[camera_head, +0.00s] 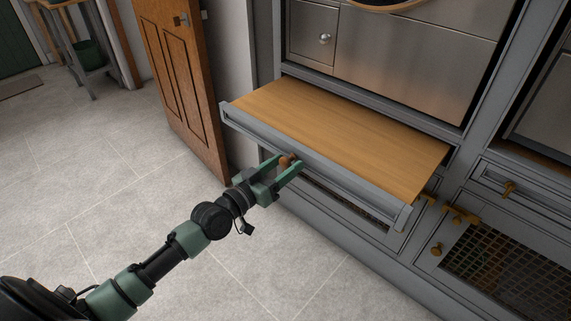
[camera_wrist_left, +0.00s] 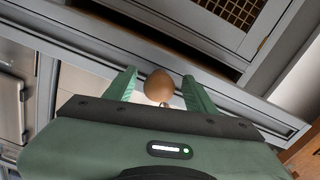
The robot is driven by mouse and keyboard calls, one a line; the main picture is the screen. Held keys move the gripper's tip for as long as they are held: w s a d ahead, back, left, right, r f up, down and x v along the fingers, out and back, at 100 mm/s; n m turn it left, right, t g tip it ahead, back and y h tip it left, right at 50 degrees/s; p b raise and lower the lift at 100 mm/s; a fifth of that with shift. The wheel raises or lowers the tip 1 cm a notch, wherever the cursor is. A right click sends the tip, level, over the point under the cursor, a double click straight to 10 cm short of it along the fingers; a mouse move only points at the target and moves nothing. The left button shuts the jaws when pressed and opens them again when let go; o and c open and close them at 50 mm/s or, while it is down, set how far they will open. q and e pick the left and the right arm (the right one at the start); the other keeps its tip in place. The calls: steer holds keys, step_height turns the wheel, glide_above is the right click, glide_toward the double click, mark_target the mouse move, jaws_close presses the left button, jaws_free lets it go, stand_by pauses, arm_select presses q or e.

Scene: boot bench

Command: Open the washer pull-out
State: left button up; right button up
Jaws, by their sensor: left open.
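The washer pull-out is a wooden shelf (camera_head: 340,130) with a grey front, below the metal washer front (camera_head: 400,55). It stands out from the cabinet in the head view. My left gripper (camera_head: 294,163) is at the pull-out's front with its fingers on either side of a round brown knob (camera_head: 286,161). In the left wrist view the knob (camera_wrist_left: 159,86) sits between the two open green fingertips, with a gap visible on at least one side. Whether a finger touches it I cannot tell. My right gripper is not in view.
A wooden door (camera_head: 185,85) stands open at left of the cabinet. A drawer with a brass knob (camera_head: 509,188) and a mesh-fronted door (camera_head: 500,255) are at the right. The tiled floor (camera_head: 120,190) in front is clear.

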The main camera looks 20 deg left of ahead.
arm_select(q)
steer(key=v, duration=0.7)
steer(key=shift+s, duration=0.2)
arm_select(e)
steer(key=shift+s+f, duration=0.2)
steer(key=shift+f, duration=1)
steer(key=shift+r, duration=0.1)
